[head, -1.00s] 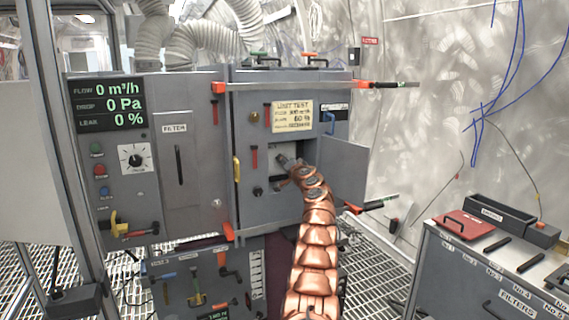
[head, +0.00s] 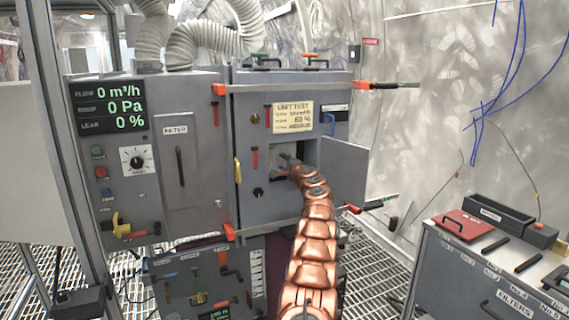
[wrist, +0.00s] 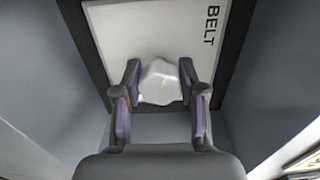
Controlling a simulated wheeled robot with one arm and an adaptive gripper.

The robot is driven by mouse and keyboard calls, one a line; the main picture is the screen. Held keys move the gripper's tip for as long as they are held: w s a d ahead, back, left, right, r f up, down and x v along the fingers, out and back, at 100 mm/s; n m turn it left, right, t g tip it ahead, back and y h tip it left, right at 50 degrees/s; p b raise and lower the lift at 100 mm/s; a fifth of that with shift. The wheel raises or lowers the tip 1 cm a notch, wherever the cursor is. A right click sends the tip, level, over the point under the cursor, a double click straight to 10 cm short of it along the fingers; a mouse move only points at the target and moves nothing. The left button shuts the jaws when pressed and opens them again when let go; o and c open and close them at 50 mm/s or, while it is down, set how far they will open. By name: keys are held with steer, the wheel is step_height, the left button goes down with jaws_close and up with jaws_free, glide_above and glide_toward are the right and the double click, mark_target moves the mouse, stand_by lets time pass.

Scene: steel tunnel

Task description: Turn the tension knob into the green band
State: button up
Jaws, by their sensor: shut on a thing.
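The knob (wrist: 160,82) is a pale, many-sided grip on a white plate marked BELT (wrist: 120,30), at the back of a grey recess, in the wrist view. My gripper (wrist: 159,85) has one finger on each side of the knob and is shut on it. In the head view my gripper (head: 285,166) is inside the open compartment (head: 300,152) of the right-hand cabinet, and my copper arm comes up from below. The knob is too small and covered to make out there. I see no green band in either view; any pointer or scale is hidden or out of frame.
The compartment's open door (head: 344,172) stands just right of my arm. Grey recess walls (wrist: 265,60) are close on both sides of my gripper. A yellow note (head: 293,117) is above the opening. A drawer cart (head: 480,265) stands at the lower right.

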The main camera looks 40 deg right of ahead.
stand_by(0.5)
steer(key=o, duration=1.2)
steer(key=shift+c, duration=0.2)
steer(key=shift+s+a+r, duration=0.1)
steer(key=shift+s+a, duration=0.05)
steer(key=shift+s, duration=0.1)
